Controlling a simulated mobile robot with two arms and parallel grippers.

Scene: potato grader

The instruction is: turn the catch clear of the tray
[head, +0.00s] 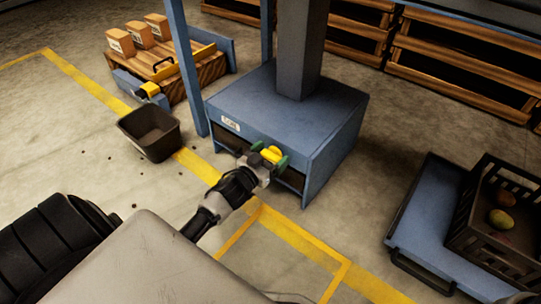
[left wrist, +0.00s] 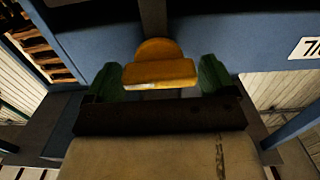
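The yellow catch (head: 271,154) is on the front of the blue grader housing (head: 285,115), above a dark low opening. In the left wrist view the catch (left wrist: 160,73) shows as a yellow bar lying level, with a rounded part behind it. My left gripper (head: 270,158) has its green fingers at either end of the bar. In the left wrist view the gripper (left wrist: 160,80) is spread wide, with what look like thin gaps between fingers and bar. The tray cannot be made out in the dark opening behind my gripper. My right gripper is not in view.
A dark bin (head: 150,132) stands on the floor left of the housing. A blue cart (head: 437,225) with a black crate (head: 462,232) holding a few potatoes stands right. A wooden pallet (head: 190,80) with boxes is behind left. The floor before the housing has yellow lines.

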